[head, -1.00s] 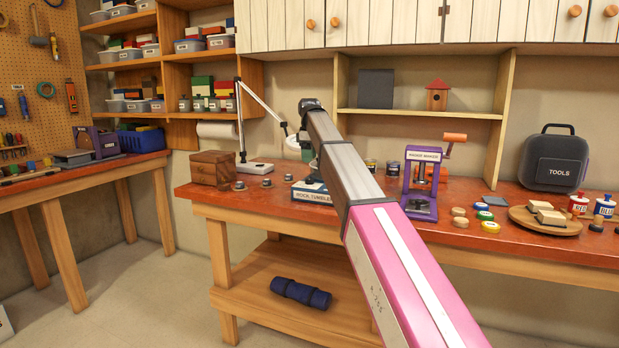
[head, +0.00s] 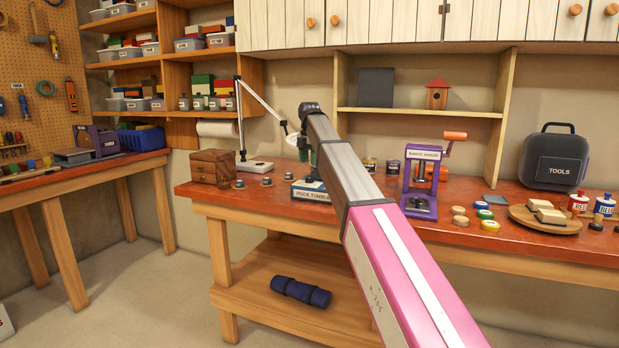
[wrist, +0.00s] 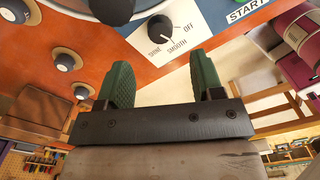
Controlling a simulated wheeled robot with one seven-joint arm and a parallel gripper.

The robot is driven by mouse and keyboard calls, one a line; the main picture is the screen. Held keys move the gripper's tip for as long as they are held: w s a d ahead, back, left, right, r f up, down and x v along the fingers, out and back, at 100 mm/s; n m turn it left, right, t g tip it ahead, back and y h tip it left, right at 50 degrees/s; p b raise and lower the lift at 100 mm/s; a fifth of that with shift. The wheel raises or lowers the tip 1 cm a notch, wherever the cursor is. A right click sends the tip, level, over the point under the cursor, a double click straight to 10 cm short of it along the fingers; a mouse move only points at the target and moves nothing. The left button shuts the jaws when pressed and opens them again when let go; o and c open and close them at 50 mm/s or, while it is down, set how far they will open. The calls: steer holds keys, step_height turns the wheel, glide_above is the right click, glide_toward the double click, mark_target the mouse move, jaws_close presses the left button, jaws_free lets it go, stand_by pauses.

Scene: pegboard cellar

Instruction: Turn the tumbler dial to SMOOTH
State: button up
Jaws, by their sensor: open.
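The tumbler dial (wrist: 160,28) is a round black knob on a white panel (wrist: 205,18) marked SHINE, SMOOTH and OFF in the wrist view. A small pale pointer mark shows near its lower right edge, on the SMOOTH side; I cannot tell its exact setting. My gripper (wrist: 160,60) is open, its two green fingers apart, with the dial beyond and between their tips, not gripped. In the head view the rock tumbler (head: 311,195) stands on the red bench, its upper part largely behind my arm and gripper.
A START button (wrist: 262,38) is right of the dial panel in the wrist view. Several dark knobs lie on the bench (head: 262,205) left of the tumbler. A wooden drawer box (head: 215,167) and a lamp (head: 257,166) stand left; a purple press (head: 420,185) stands right.

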mark_target(310, 180)
step_height(310, 180, down, 7)
stand_by(0.3)
steer(key=shift+c, duration=0.2)
steer(key=c, duration=0.9)
